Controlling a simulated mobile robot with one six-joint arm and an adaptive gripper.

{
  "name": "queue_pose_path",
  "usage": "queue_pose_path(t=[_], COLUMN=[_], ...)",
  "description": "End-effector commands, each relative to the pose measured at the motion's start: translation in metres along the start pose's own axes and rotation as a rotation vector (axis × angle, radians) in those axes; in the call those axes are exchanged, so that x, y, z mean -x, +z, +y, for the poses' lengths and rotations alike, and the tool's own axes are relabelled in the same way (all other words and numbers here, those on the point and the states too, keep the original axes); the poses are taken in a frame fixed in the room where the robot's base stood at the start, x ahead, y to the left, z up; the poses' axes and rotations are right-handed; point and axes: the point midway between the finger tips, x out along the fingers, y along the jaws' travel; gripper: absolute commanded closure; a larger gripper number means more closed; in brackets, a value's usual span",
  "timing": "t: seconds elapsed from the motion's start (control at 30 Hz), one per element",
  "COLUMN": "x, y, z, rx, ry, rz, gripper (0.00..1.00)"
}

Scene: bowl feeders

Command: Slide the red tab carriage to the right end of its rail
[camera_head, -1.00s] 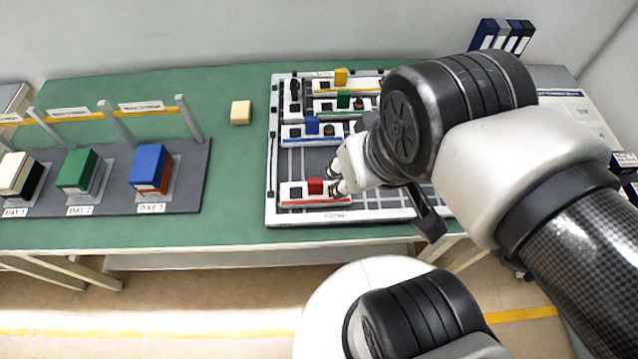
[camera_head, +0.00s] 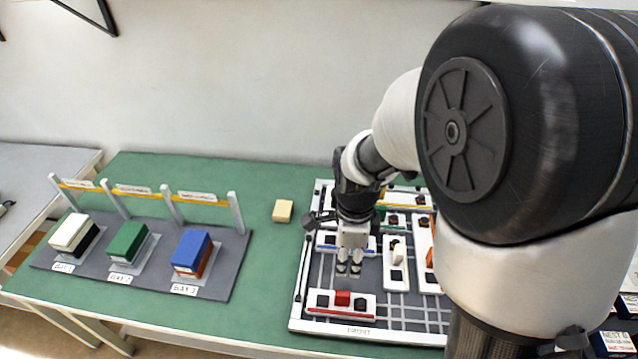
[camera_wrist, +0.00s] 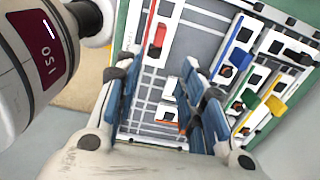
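The red tab (camera_head: 342,298) stands on a white carriage (camera_head: 325,311) with dark squares and a red front strip. The carriage lies at the front left of the grey gridded board (camera_head: 388,326), with open grid to its right. In the wrist view the red tab (camera_wrist: 155,48) and its carriage (camera_wrist: 168,12) show at the upper left. My gripper (camera_head: 349,268) is behind the red tab, pointing down, apart from it. The wrist view shows its blue-padded fingers (camera_wrist: 163,95) spread with a gap and nothing held between them.
A white block with a cream tab (camera_head: 397,252) and an orange-tabbed block (camera_head: 430,257) stand right of my gripper. A blue-striped block (camera_head: 330,240) is behind it. A cream block (camera_head: 283,210) and a grey rack (camera_head: 228,270) are left of the board.

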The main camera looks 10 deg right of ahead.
Motion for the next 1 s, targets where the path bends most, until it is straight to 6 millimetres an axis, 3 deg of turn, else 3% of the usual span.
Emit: queue_pose_path(t=[0.27,0.7,1.0], x=[-0.029,-0.126,-0.171], y=[0.000,0.000,0.000], z=[-0.001,0.001,0.000], rx=[-0.042,-0.039,-0.039], ry=[0.010,0.012,0.009], rz=[0.003,0.003,0.002], gripper=[0.63,0.63,0.63])
